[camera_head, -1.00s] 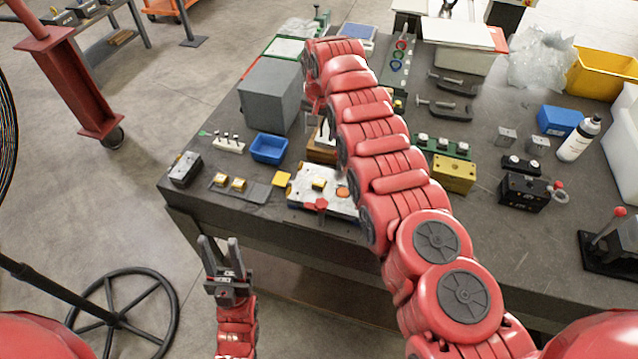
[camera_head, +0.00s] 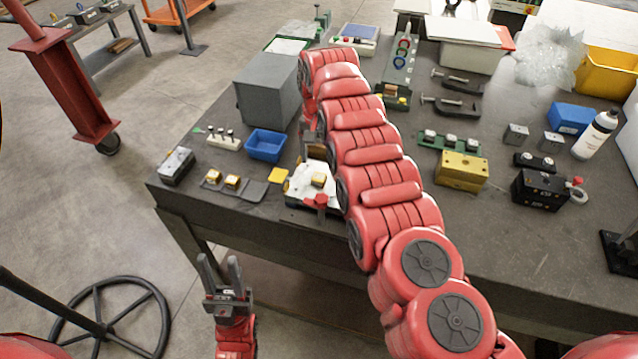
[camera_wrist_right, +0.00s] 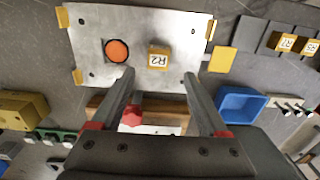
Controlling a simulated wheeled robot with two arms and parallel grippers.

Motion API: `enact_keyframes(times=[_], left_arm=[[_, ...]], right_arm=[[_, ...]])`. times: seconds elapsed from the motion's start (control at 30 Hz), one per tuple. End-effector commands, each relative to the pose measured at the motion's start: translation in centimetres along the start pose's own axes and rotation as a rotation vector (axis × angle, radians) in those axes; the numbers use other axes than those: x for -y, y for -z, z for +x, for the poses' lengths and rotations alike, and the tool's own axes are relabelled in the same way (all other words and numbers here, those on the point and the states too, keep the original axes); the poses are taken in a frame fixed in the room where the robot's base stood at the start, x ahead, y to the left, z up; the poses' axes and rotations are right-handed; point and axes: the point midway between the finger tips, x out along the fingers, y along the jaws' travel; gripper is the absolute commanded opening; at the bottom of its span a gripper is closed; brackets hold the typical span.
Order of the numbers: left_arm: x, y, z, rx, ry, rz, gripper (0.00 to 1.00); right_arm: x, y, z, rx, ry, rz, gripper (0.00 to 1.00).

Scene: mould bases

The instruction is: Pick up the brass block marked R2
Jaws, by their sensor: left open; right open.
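The brass block marked R2 (camera_wrist_right: 158,58) lies on a pale metal plate (camera_wrist_right: 95,30), beside an orange disc (camera_wrist_right: 117,51), in the right wrist view. It also shows in the head view as a small brass block (camera_head: 319,180) on the plate (camera_head: 303,190). My right gripper (camera_wrist_right: 160,76) is open and empty. Its two fingers point toward the plate, and the block appears between and just beyond their tips; the height gap is hard to tell. In the head view my right arm hides that gripper. My left gripper (camera_head: 221,270) is open and empty, in front of the table's front edge.
Two other brass blocks (camera_head: 222,180) sit on a dark holder left of the plate. A blue bin (camera_head: 265,146) and a grey box (camera_head: 268,88) stand behind. A red knob (camera_wrist_right: 132,115) shows between my right fingers. A larger yellow block (camera_head: 461,171) stands right of my arm.

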Motion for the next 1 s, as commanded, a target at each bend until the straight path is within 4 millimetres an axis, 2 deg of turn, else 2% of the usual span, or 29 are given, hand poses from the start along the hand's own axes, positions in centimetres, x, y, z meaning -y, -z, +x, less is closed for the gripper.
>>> enact_keyframes(times=[0.17,0.37,0.43,0.5,0.77,1.0], left_arm=[[0.0,0.1,0.7,0.001,0.000,0.000,0.43],[0.2,0.5,3.3,0.001,0.000,0.000,0.43],[0.1,0.4,2.4,0.000,0.000,0.000,0.43],[0.1,0.3,2.1,0.001,0.000,0.000,0.43],[0.1,0.4,2.2,0.001,0.000,0.000,0.43],[0.1,0.4,2.2,0.001,0.000,0.000,0.43]], right_arm=[[0.0,-0.1,0.5,0.002,-0.001,-0.001,0.78],[-0.3,-0.4,2.4,0.004,-0.005,0.000,0.78],[-0.5,-0.2,4.5,0.003,-0.005,0.003,0.78],[-0.4,-0.3,5.3,0.004,-0.005,0.001,0.78],[-0.3,-0.4,5.6,0.002,-0.003,0.000,0.78],[-0.2,-0.3,5.6,0.001,-0.002,0.000,0.36]])
